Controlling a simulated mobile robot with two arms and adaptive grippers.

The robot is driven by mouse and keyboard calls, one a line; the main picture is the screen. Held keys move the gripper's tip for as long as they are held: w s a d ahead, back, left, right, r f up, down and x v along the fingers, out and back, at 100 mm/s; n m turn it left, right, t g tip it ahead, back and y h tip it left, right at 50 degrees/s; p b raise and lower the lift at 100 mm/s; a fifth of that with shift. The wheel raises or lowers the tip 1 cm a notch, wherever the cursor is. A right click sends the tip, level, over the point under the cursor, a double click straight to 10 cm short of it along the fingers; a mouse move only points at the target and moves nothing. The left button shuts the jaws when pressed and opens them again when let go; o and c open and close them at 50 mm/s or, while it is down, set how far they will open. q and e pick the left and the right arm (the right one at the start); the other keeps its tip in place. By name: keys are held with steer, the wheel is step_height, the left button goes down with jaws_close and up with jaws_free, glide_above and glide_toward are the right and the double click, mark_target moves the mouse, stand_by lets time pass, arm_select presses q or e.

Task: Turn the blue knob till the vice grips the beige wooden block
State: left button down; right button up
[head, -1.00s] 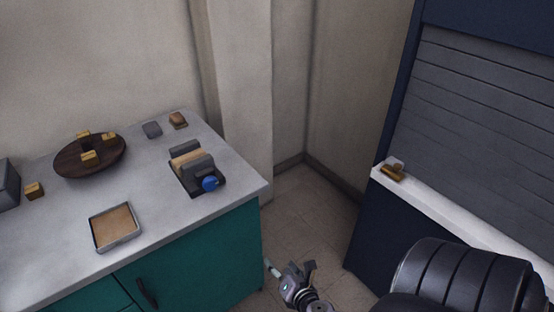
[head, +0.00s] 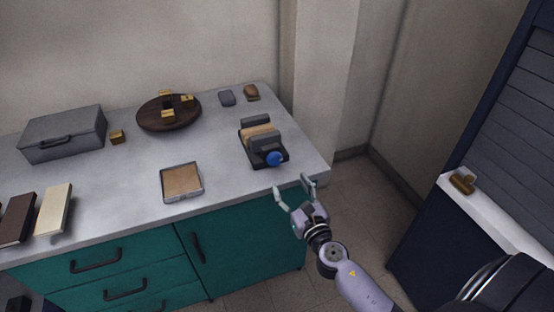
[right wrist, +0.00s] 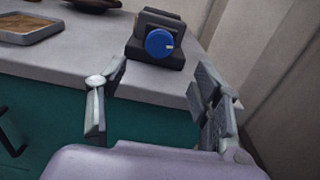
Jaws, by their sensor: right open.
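The dark vice (head: 264,147) stands on the grey counter near its right end. Its blue knob (head: 274,158) faces the front edge; in the right wrist view the knob (right wrist: 159,43) shows a pale mark at its right side. The beige wooden block (head: 260,136) sits between the vice jaws; whether they touch it I cannot tell. My right gripper (head: 294,186) is open and empty, just off the counter's front edge, in front of and apart from the knob. Its spread fingers (right wrist: 160,100) frame the space below the knob in the wrist view. My left gripper is out of view.
The counter (head: 225,185) holds a shallow tray (head: 166,196), a round dark board (head: 150,122) with small yellowish blocks, a grey case (head: 62,136) and two books at left. A white ledge (head: 484,206) with a brown clip stands at right. Counter around the vice's front is clear.

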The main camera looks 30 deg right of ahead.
mark_target(276, 160)
steer(key=w, duration=0.7)
steer(key=w+d, duration=0.1)
steer(key=w, duration=0.2)
steer(key=shift+w, duration=0.35)
steer(key=shift+c, duration=0.5)
steer(key=c, duration=1.1)
